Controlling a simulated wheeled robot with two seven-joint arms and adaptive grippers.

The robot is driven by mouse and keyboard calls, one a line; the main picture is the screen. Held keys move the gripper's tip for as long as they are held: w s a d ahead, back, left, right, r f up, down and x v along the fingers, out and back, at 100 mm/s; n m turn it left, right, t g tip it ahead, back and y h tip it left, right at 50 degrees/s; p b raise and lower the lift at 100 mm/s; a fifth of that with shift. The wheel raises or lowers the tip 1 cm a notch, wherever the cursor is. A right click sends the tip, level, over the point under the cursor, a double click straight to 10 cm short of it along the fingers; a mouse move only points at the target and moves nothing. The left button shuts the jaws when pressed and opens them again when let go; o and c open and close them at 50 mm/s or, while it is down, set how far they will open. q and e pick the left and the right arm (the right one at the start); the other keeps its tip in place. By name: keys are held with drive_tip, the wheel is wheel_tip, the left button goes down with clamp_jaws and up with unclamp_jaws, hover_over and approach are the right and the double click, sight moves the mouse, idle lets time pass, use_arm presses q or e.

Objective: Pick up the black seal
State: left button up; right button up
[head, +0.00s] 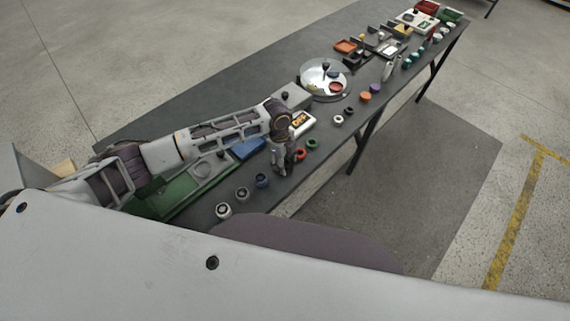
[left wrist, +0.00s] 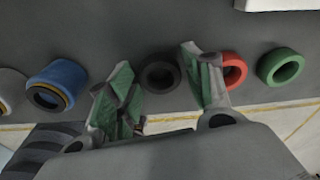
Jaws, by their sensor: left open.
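A black seal (left wrist: 160,75), a thick dark ring, lies on the dark table between the two fingers of my left gripper (left wrist: 158,88) in the left wrist view. The fingers have green inner pads and are open, one on each side of the ring, with a gap to it. In the head view my left gripper (head: 279,165) points down at the table's near edge and hides the ring there. Another black ring (head: 348,110) lies farther along the same edge. My right gripper is not in view.
A red ring (left wrist: 234,70) sits close by the right finger, with a green ring (left wrist: 280,67) beyond it. A blue ring (left wrist: 57,85) is left of the left finger. A blue box (head: 248,148) and green tray (head: 178,193) lie under my arm. A round clear dish (head: 342,92) stands farther along.

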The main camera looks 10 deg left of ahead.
use_arm(q)
drive_tip(key=c, duration=0.6)
drive_tip(key=shift+r, duration=0.1)
drive_tip(key=shift+r+b, duration=0.3)
drive_tip(key=shift+r, duration=4.65)
